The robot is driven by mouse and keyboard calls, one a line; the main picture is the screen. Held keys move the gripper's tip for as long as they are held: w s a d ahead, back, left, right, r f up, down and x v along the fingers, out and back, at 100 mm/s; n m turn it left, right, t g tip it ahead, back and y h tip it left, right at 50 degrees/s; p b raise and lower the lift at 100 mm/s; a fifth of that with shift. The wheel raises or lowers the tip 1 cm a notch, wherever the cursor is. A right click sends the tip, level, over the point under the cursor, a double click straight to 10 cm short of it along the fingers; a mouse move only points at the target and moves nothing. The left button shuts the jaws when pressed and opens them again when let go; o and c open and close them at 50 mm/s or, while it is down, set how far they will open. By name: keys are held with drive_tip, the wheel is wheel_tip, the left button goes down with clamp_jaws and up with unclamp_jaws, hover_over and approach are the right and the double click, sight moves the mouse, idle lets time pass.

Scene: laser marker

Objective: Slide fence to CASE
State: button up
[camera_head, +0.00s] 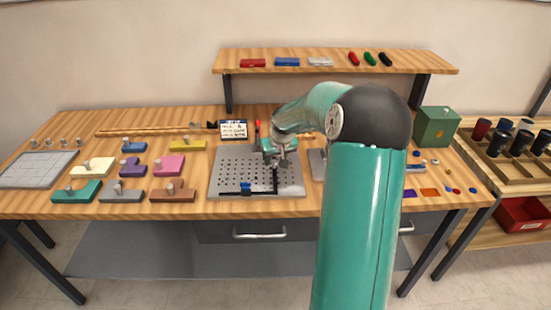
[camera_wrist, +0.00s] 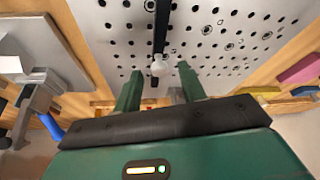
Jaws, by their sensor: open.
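A grey perforated plate (camera_head: 228,170) lies in the middle of the bench. A thin black bar (camera_head: 275,182), apparently the fence, runs front to back over its right half. It meets another black bar (camera_head: 258,194) along the plate's front edge, near a blue block (camera_head: 245,187). In the wrist view the black bar (camera_wrist: 161,28) crosses the plate (camera_wrist: 215,40), and a pale round knob (camera_wrist: 158,67) stands on it. My gripper (camera_wrist: 158,82) is open, its green fingers on either side of the knob, with visible gaps. No CASE mark is readable.
A small sign (camera_head: 233,130) stands behind the plate; its text is too small to read. Coloured knobbed blocks, including a pink one (camera_head: 168,165), lie to the left. A green box (camera_head: 437,126) stands at the right. A raised shelf (camera_head: 335,58) spans the back.

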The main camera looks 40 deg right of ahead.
drive_tip(key=v, duration=1.3)
drive_tip(key=shift+s+r, duration=0.15)
drive_tip(key=shift+r, duration=0.15)
drive_tip(key=shift+a, duration=0.1)
